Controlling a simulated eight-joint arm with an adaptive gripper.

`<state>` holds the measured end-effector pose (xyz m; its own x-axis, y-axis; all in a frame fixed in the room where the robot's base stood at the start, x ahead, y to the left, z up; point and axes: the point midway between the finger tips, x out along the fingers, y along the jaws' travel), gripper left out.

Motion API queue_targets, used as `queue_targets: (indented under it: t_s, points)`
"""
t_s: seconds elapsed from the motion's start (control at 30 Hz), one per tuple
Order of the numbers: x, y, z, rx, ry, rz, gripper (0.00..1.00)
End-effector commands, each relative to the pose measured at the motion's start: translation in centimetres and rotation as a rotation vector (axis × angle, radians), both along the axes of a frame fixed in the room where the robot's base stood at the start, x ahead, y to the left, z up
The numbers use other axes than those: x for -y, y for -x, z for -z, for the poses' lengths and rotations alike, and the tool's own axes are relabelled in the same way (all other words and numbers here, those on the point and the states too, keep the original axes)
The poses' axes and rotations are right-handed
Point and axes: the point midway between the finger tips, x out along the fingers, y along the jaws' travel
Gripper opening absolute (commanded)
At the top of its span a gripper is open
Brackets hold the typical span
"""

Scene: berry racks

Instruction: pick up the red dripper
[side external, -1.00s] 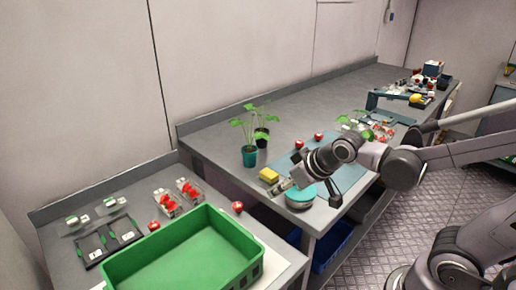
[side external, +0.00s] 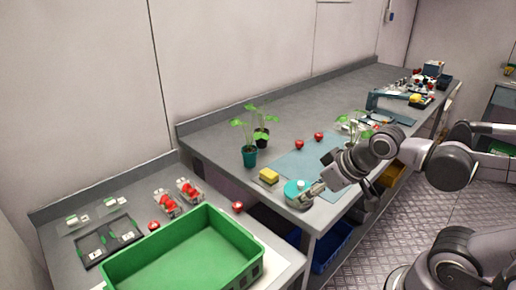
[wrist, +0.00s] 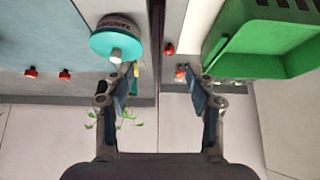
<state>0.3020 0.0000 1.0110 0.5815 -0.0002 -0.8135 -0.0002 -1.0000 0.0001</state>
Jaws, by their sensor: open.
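Several small red pieces lie on the benches, and I cannot tell for sure which is the red dripper. Two red pieces (side external: 299,144) (side external: 319,136) lie near the blue mat; in the wrist view two red pieces (wrist: 30,73) (wrist: 64,75) lie at left. Another red piece (side external: 238,206) lies by the green crate, and one more red piece (side external: 154,225) lies left of it. My gripper (side external: 311,194) is over the front corner of the long bench, by the teal-and-white round container. In the wrist view my gripper (wrist: 160,88) is open, with nothing between its fingers.
The teal-and-white container (wrist: 117,38) is close to my left finger in the wrist view. A green crate (side external: 188,250) stands on the near bench. A yellow sponge (side external: 269,176) and potted plants (side external: 249,155) stand on the long bench. A blue mat (side external: 290,163) lies there.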

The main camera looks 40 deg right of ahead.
Motion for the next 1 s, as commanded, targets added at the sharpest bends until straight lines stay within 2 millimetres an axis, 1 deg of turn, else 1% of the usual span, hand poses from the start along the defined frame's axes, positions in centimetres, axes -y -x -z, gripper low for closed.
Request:
queue_targets:
  t_s: [0.23,0.37,0.47,0.67,0.8,0.87,1.0]
  points:
    - [0.2,-0.2,-0.1,0.001,0.000,0.006,0.56]
    - [1.3,-1.6,-0.6,0.007,0.005,0.055,0.56]
    - [3.0,-3.6,-1.2,0.017,0.013,0.128,0.56]
    - [7.6,-8.4,-2.0,0.047,0.029,0.300,0.56]
    - [11.1,-11.5,-1.8,0.074,0.041,0.416,0.56]
    - [12.7,-12.8,-1.6,0.086,0.045,0.465,0.56]
    - [16.6,-15.5,-0.7,0.117,0.057,0.578,0.56]
